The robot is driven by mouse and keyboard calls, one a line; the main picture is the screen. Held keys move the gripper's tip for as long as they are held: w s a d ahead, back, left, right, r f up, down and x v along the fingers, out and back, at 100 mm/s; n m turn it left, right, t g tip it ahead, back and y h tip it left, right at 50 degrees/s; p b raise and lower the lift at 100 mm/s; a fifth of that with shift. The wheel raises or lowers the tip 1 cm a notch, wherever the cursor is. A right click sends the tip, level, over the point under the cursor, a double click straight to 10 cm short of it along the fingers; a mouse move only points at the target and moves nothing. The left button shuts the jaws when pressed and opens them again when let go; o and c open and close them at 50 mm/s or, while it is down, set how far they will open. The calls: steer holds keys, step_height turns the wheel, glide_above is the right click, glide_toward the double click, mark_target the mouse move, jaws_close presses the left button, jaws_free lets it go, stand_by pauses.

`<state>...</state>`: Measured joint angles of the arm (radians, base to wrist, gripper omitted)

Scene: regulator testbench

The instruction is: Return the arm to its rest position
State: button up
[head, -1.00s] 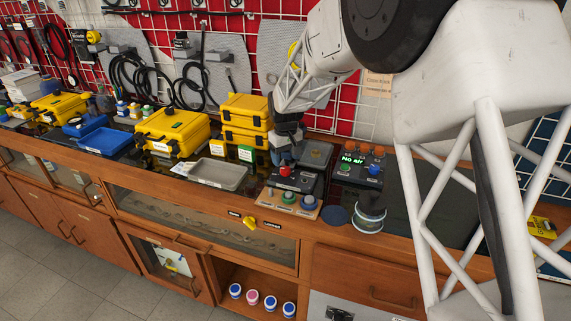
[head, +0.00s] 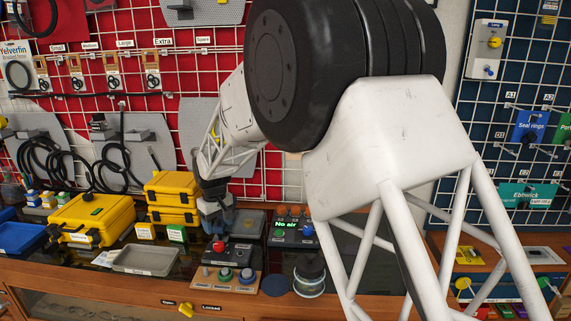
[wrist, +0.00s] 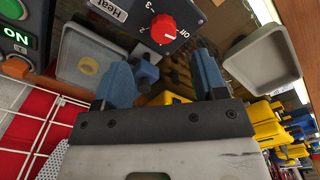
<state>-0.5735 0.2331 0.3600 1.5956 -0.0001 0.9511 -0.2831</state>
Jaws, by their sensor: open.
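My arm, white with a black joint, fills the middle of the head view. My gripper (head: 215,212) hangs over the back of the bench, behind the black box with a red knob (head: 237,252). In the wrist view my gripper (wrist: 163,78) shows its two blue fingers well apart, with nothing held between them. The black box (wrist: 182,12) with its red knob lies just beyond the fingertips there. A small blue part shows between the fingers; I cannot tell what it is.
A "No air" panel (head: 291,231) stands right of the gripper. Yellow cases (head: 95,218) and a grey tray (head: 146,259) stand left. A wire-grid wall with hoses rises close behind. A round glass-like container (head: 309,277) is near the front edge.

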steer(key=s+d+r+m, duration=0.2)
steer(key=s+d+r, duration=0.3)
steer(key=d, duration=0.5)
steer(key=s+d+r+m+t, duration=0.1)
steer(key=s+d+r, duration=0.4)
steer(key=d, duration=0.5)
steer(key=s+d+r+m, duration=0.2)
steer(key=s+d+r, duration=0.3)
steer(key=d, duration=0.4)
steer(key=s+d+m, duration=0.1)
steer(key=s+d, duration=0.4)
steer(key=s, duration=0.3)
steer(key=s+d+f+m+t, duration=0.1)
steer(key=s+d+m, duration=0.1)
steer(key=s+d, duration=0.4)
steer(key=s+d+m, duration=0.2)
steer(key=s+d, duration=0.4)
steer(key=s, duration=0.6)
steer(key=shift+s+f+t, duration=0.25)
steer(key=shift+f+t, duration=0.05)
steer(key=shift+f, duration=0.1)
steer(key=shift+d, duration=0.1)
